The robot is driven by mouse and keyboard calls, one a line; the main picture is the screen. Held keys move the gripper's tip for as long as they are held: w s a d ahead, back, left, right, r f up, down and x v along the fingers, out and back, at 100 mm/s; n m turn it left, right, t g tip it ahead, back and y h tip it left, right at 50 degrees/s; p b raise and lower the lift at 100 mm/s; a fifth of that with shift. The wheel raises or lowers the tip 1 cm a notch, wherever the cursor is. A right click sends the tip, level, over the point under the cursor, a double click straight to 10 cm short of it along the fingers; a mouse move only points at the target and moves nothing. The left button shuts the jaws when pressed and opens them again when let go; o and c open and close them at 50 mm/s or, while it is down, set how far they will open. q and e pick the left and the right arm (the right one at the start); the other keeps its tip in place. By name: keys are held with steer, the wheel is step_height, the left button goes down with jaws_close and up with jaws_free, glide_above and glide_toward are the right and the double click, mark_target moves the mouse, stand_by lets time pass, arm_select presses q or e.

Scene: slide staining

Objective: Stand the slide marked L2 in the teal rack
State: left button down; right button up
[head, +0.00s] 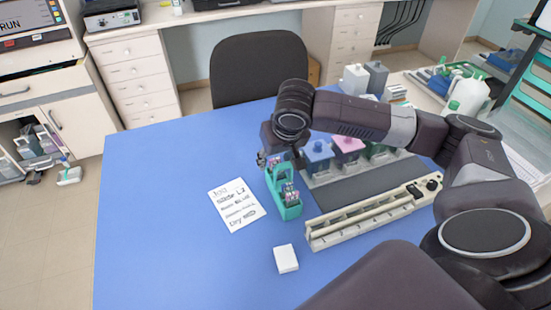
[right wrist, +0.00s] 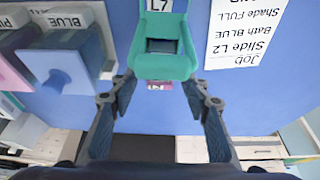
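The teal rack (head: 290,210) stands on the blue table in the head view, with small labelled slides in it. In the right wrist view the teal rack (right wrist: 163,66) is at top centre, with a white label reading L7 (right wrist: 160,5) beside it. A small pink label (right wrist: 160,86) shows just below the rack, its marking too small to read. My right gripper (right wrist: 156,82) is open, its fingers apart on either side of the rack's end. It hangs at the rack's far end in the head view (head: 272,158). I cannot make out a slide marked L2. My left gripper is out of view.
A job card (head: 237,204) naming Slide L2 and bath BLUE lies left of the rack. Blue (head: 318,152) and pink (head: 348,146) lidded baths stand right of it. A long cream holder (head: 370,215) and white block (head: 286,258) lie nearer. The table's left side is clear.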

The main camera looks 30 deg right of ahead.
steer(key=shift+r, duration=0.15)
steer(key=v, duration=1.1)
steer(key=shift+s+r, duration=0.3)
